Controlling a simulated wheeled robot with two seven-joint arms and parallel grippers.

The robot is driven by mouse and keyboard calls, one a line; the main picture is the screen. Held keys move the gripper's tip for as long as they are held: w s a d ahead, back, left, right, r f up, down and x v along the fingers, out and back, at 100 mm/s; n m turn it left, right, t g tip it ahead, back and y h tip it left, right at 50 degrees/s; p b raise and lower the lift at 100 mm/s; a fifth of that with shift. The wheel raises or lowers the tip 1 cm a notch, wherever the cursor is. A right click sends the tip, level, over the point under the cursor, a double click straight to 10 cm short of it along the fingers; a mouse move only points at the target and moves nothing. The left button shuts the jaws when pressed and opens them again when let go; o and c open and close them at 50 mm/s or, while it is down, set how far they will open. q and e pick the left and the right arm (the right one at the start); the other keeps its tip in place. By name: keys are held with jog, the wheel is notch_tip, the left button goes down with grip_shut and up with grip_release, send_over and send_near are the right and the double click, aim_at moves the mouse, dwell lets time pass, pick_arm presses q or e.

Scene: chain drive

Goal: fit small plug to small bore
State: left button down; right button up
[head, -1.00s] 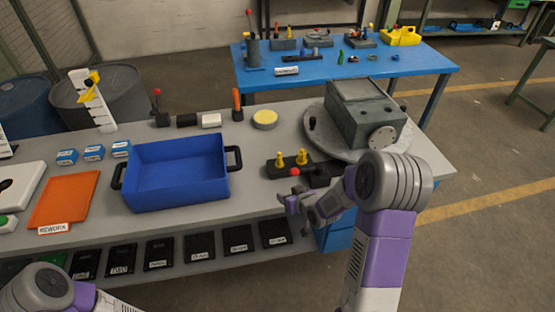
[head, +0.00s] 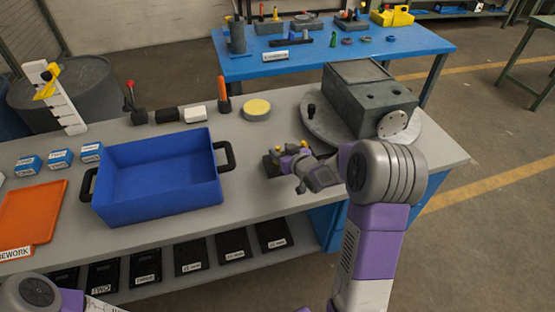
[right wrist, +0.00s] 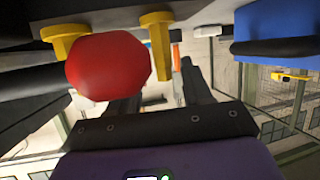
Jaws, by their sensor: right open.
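My right gripper (head: 293,165) is open at the dark plug holder (head: 272,166) on the grey bench and covers much of it. A yellow plug (head: 304,144) peeks out behind the gripper. In the right wrist view two yellow plugs (right wrist: 158,45) (right wrist: 68,38) show, with a red rounded knob (right wrist: 108,68) close to the camera, overlapping one finger. I cannot tell whether a plug lies between the fingers. The grey housing (head: 352,112), with two dark round openings on top, stands on a round plate to the right. My left gripper is out of the picture.
A blue bin (head: 155,190) with black handles stands left of the holder. A round yellow-topped pad (head: 257,108) and an orange-handled tool (head: 224,95) stand behind. The round plate (head: 318,138) bears a small black knob. A blue table (head: 330,50) stands beyond.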

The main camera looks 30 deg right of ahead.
jog(key=x, duration=0.4)
jog(key=shift+a+b, duration=0.2)
jog(key=shift+b, duration=0.15)
grip_shut()
